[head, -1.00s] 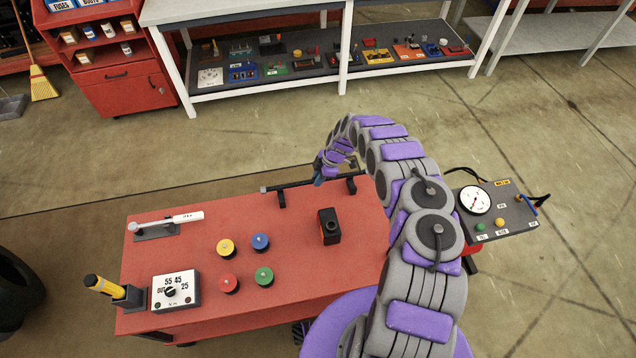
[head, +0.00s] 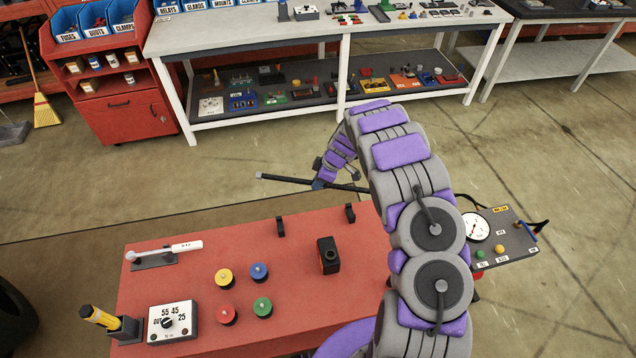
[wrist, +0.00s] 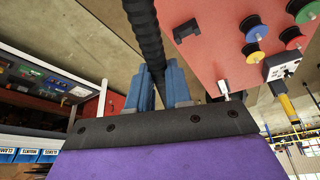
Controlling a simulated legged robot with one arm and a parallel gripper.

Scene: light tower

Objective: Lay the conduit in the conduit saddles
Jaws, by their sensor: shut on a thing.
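The conduit (head: 290,180) is a thin black rod, held nearly level in the air above the far edge of the red table. My gripper (head: 320,182) is shut on it near its middle. In the wrist view the ribbed conduit (wrist: 147,35) runs between the two blue fingers of my gripper (wrist: 160,88). The two black conduit saddles stand empty at the table's far edge: the left saddle (head: 280,226) and the right saddle (head: 350,213). The conduit is apart from both saddles, and its right end is partly hidden by my arm.
A gauge panel (head: 495,236) stands at right. Open floor lies beyond the table.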

